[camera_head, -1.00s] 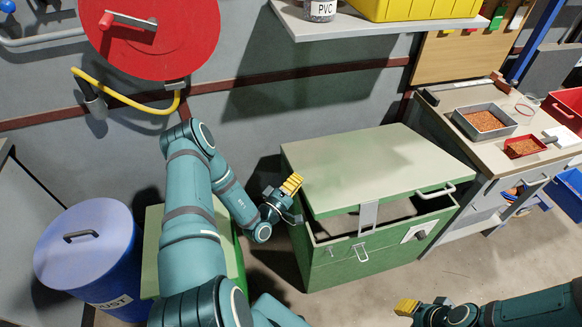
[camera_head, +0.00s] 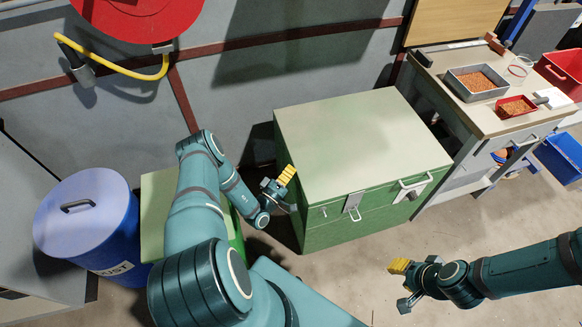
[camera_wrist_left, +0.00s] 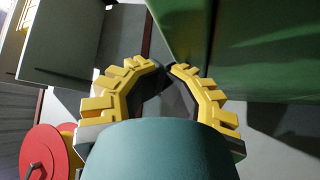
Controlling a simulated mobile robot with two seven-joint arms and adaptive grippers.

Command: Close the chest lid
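The green chest (camera_head: 330,228) stands on the floor in the middle of the head view. Its pale green lid (camera_head: 365,145) lies down over the box, and no opening shows along the front. A metal latch (camera_head: 353,204) hangs at the front, and a handle (camera_head: 412,187) is at the front right. My left gripper (camera_head: 287,176) is just left of the chest, empty, with its yellow fingers together. In the left wrist view the left gripper's fingertips (camera_wrist_left: 167,67) nearly meet beside a green chest wall (camera_wrist_left: 250,50). My right gripper (camera_head: 399,266) is in front of the chest, apart from it, with fingers together.
A blue dust drum (camera_head: 88,235) stands at the left. A workbench (camera_head: 455,110) with trays of orange-brown granules is right of the chest. A red hose reel (camera_head: 140,12) hangs on the wall. Floor (camera_head: 345,270) in front of the chest is clear.

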